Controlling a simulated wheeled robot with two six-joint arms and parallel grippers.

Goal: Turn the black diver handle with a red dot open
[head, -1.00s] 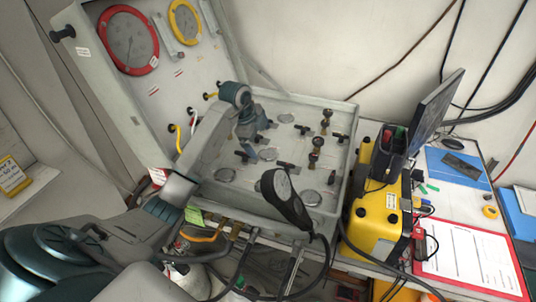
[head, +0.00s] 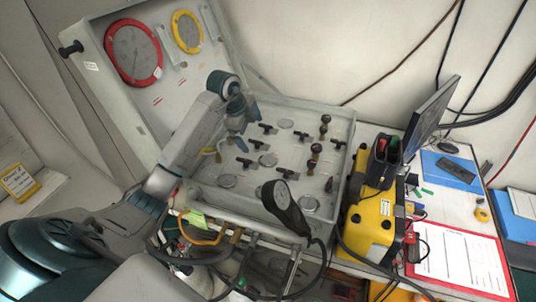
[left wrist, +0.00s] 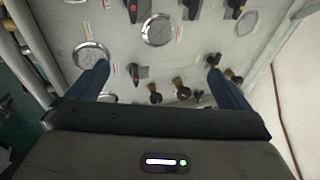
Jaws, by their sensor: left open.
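The panel floor (head: 290,137) in the open case carries several black handles, such as one (head: 243,162) near the middle. In the left wrist view, black handles with red marks show at the top (left wrist: 133,10) and lower down (left wrist: 135,82). Which one is the diver handle I cannot tell; labels are too small to read. My left gripper (head: 236,124) is over the panel's back left part, partly hidden by its own wrist. In the left wrist view its fingers (left wrist: 161,82) are spread, with nothing held between them. My right gripper is not in view.
A dark round-faced device (head: 283,202) on a cable stands at the panel's front edge. The case lid (head: 165,90) with red and yellow gauges rises behind left. A yellow box (head: 370,218) and a monitor (head: 432,112) are on the right.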

